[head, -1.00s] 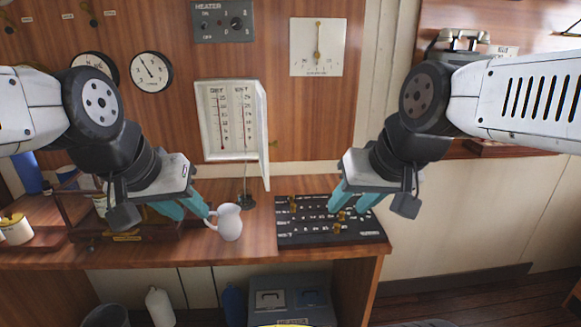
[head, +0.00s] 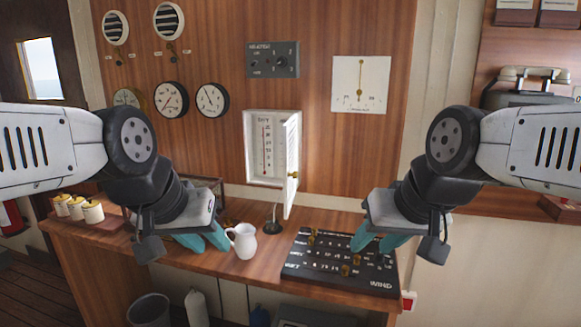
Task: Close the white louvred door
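The white louvred door (head: 291,190) belongs to a small white box (head: 249,150) on the wood wall. It stands open, swung out at the box's right side and seen nearly edge-on. A small brass knob (head: 293,174) shows on it. The DRY thermometer (head: 264,149) is visible inside; the door hides the box's right part. My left gripper (head: 204,238) is open and empty, below and left of the box, near a white jug. My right gripper (head: 378,242) is open and empty, right of and below the door, over the black board. Neither touches the door.
On the desk (head: 225,272) below stand a white jug (head: 244,241), a black microphone-like stand (head: 272,224) and a black board with brass knobs (head: 325,270). Gauges (head: 212,100) and a heater panel (head: 272,60) are flat on the wall. Space in front of the door looks clear.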

